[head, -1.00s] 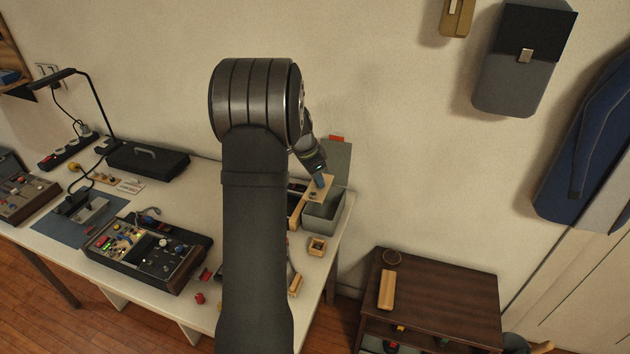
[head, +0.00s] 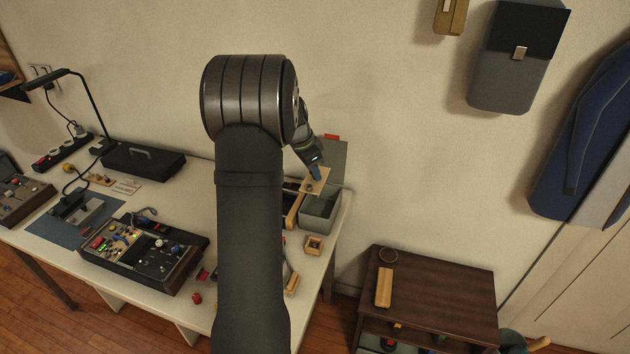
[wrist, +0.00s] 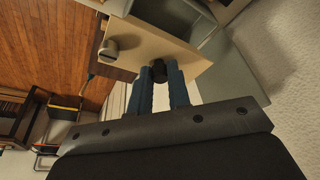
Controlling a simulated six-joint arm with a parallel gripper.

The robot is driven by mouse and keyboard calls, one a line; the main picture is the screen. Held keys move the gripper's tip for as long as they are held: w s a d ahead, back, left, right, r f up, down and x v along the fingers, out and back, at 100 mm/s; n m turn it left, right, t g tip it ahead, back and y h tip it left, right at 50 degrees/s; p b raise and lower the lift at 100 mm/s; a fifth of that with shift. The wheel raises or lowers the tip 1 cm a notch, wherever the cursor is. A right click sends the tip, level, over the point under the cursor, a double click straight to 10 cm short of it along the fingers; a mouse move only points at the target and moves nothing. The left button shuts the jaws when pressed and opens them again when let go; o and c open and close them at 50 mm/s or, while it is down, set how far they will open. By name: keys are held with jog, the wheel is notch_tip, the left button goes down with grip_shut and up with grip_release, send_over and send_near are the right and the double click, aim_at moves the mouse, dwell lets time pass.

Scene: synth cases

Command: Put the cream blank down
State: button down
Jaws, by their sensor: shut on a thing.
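The cream blank (head: 316,181) is a flat pale plate, held over the grey-green bin at the right end of the bench. In the wrist view the blank (wrist: 150,42) lies beyond the fingertips, with a grey round knob on its left part. My gripper (head: 315,174) has blue fingers. In the wrist view my gripper (wrist: 159,74) is shut on a dark knob that stands on the blank. The underside of the blank is hidden, and I cannot tell whether it touches the bin's rim.
The grey-green bin (head: 319,208) has an upright lid (head: 333,158). A small wooden box (head: 314,245) stands in front of it. A control panel (head: 145,252) and a black case (head: 146,161) lie left on the bench. A dark wooden cabinet (head: 440,285) stands at the right.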

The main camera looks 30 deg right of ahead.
aim_at(309, 175)
jog(key=d+f, duration=0.1)
jog(key=w+d+f, duration=0.1)
jog(key=f, duration=0.1)
jog(key=w+d+f, duration=0.1)
jog(key=shift+w+f, duration=0.15)
jog(key=shift+f, duration=0.25)
jog(key=shift+w+d+f, duration=0.1)
jog(key=shift+f, duration=2.55)
jog(key=shift+d+f, duration=0.1)
jog(key=shift+f, duration=2.5)
jog(key=c, duration=1.7)
grip_release()
jog(key=shift+f, duration=0.15)
jog(key=shift+c, duration=0.2)
jog(key=o, duration=0.4)
jog(key=v, duration=1.2)
